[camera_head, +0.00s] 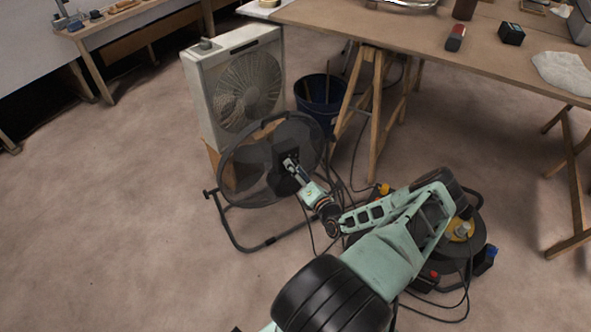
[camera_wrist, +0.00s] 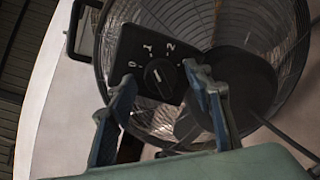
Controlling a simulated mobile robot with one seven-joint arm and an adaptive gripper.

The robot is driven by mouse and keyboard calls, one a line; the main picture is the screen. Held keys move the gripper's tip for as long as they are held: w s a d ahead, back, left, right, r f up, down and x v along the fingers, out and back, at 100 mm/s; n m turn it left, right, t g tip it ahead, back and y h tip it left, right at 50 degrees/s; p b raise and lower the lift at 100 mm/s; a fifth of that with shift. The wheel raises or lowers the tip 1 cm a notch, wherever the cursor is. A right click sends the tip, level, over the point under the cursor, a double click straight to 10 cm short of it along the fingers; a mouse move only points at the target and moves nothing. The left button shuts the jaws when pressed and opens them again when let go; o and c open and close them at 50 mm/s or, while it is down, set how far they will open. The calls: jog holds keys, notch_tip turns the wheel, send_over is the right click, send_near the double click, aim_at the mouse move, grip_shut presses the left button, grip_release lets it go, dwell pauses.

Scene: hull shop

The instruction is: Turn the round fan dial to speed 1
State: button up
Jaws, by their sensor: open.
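The round black floor fan (camera_head: 236,167) stands on a tube stand, its back towards my arm. In the wrist view its round dial (camera_wrist: 158,78) sits on a dark panel (camera_wrist: 129,45) with white marks 0, 1 and 2 around its upper side. A light line shows on the dial, but I cannot tell for certain which mark it points to. My gripper (camera_wrist: 161,77) is open, with one finger on either side of the dial; contact is not clear. In the head view my gripper (camera_head: 291,166) reaches the fan's back and hides the dial.
A white box fan (camera_head: 194,92) stands behind the round fan. A blue bin (camera_head: 321,103) and a trestle table (camera_head: 350,25) are to the right. Cables and a cable reel (camera_head: 478,240) lie near my arm. The floor at left is clear.

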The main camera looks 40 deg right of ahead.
jog(key=s+a, duration=0.1)
jog(key=s, duration=1.1)
jog(key=shift+a+r, duration=0.3)
jog(key=shift+a, duration=0.05)
jog(key=shift+w, duration=0.1)
